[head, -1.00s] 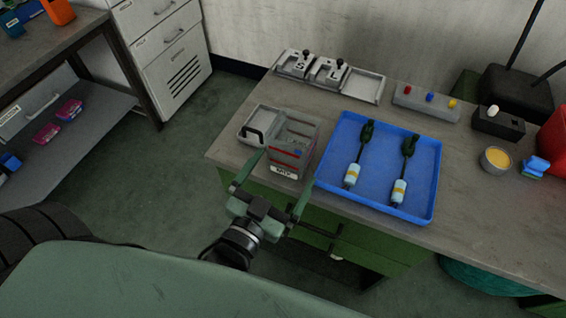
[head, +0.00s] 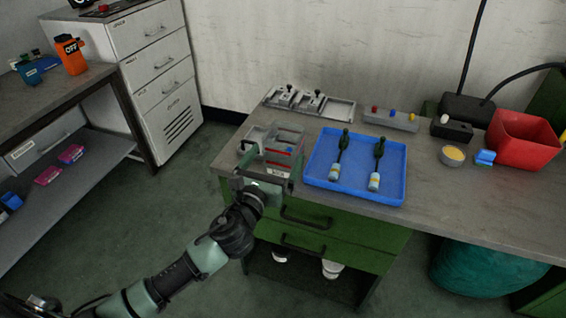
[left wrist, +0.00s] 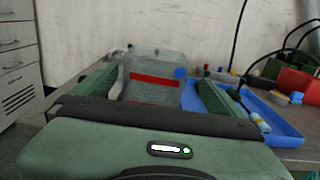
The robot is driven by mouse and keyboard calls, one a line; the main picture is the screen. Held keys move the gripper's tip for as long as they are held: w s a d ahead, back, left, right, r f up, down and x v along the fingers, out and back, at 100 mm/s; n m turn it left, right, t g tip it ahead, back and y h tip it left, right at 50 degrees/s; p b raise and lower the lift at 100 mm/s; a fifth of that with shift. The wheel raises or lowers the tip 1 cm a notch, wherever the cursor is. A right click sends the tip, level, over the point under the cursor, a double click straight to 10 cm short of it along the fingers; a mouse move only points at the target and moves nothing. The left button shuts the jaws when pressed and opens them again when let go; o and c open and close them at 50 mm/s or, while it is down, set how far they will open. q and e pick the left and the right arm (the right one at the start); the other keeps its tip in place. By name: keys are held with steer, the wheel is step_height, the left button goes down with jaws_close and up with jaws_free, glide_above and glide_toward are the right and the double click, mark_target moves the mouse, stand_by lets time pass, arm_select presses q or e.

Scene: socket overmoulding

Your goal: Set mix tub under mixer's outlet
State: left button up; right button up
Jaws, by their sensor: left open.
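The mix tub (head: 284,152) is a clear box with a red band and a white label, at the front left corner of the grey bench. In the left wrist view the tub (left wrist: 155,64) stands straight ahead, with a blue spot at its upper right. My left gripper (head: 272,167) is open at the tub's near side. In the left wrist view its two green fingers (left wrist: 158,82) lie left and right of the tub, and whether they touch it I cannot tell. The palm hides the tub's lower part. My right gripper is out of view. I cannot make out a mixer outlet.
A grey tray with a handle (head: 248,145) sits close behind the tub at left.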

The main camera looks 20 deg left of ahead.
mark_target(289, 127)
arm_select(q)
steer(key=shift+w+a+r, duration=0.1)
steer(key=shift+w+r, duration=0.05)
steer(key=shift+w, duration=0.2)
steer(key=w, duration=0.6)
steer(key=shift+w+a+r+p, duration=0.1)
steer(key=shift+w+r+p, duration=0.1)
steer(key=shift+w+p, duration=0.1)
steer(key=shift+w, duration=0.4)
steer(key=shift+s, duration=0.1)
steer(key=c, duration=1.9)
steer(key=shift+r, duration=0.1)
